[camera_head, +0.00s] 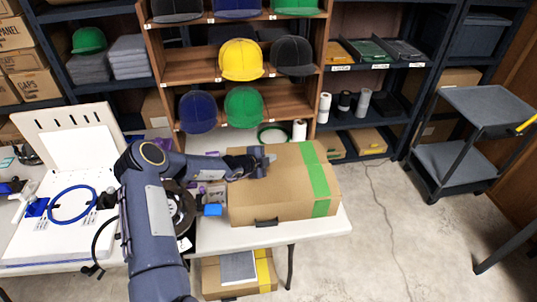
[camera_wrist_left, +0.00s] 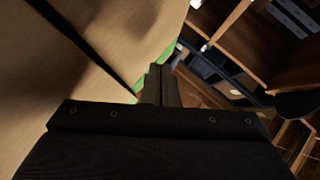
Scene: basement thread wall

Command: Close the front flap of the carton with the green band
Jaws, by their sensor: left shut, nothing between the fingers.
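The brown carton (camera_head: 250,200) stands on the white table, with a green band (camera_head: 318,178) running over the right part of its top and down its front. My left gripper (camera_head: 271,158) is shut and empty, at the top of the carton towards its back left. I cannot tell from the head view whether it touches the cardboard. In the left wrist view the shut fingers (camera_wrist_left: 160,85) are beside the carton's cardboard (camera_wrist_left: 120,30), with a bit of green band behind them. A dark straight gap runs between two cardboard surfaces there. The front flap's exact position is unclear. My right gripper is out of view.
A black handle-like piece (camera_head: 266,222) is at the carton's lower front. Behind is a wooden shelf (camera_head: 205,88) with caps. A grey cart (camera_head: 480,105) stands right, with clear floor before it.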

